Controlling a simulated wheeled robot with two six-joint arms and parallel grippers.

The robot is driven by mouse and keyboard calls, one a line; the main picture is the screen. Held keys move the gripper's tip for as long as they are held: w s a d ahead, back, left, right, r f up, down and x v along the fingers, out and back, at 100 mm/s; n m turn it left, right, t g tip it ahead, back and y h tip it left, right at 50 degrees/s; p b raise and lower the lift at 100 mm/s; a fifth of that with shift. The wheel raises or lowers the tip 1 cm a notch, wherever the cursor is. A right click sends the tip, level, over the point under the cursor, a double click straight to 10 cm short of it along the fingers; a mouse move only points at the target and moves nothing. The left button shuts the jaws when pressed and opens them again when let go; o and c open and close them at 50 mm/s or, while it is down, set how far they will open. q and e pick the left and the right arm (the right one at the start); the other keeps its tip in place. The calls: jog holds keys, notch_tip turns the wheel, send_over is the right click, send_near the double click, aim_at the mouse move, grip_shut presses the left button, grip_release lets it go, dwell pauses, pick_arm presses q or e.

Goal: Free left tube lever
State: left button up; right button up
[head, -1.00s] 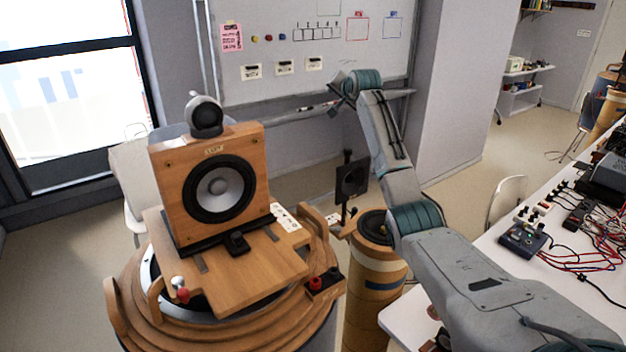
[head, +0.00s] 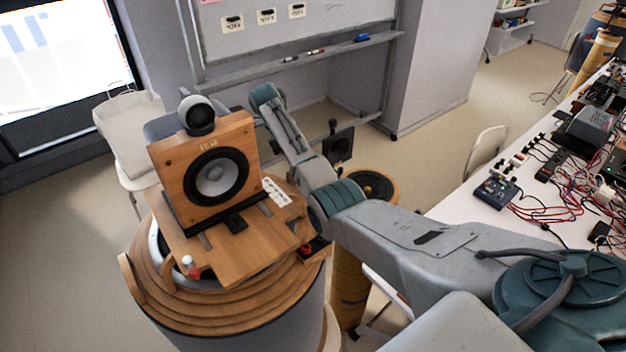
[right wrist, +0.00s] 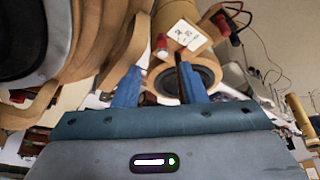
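A small part with a white ball and red end (head: 189,266) sits at the board's left front corner. A red knob (head: 305,250) on a black block sits at its right. I cannot tell which part is the tube lever. My right arm reaches behind the speaker, which hides its gripper in the head view. In the right wrist view, that gripper (right wrist: 158,85) has its blue fingers apart, with no object visibly held.
A wooden tube (head: 385,188) with a black cone stands right of the base, near a black panel (head: 339,146). A white table (head: 455,222) with electronics and cables lies right. A white chair (head: 130,130) stands behind left. A whiteboard ledge (head: 300,60) is behind.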

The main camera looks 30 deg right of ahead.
jog(key=x, duration=1)
jog(key=shift+d+f+b, duration=0.15)
jog(key=shift+f+b, duration=0.1)
jog(key=shift+b, duration=0.15)
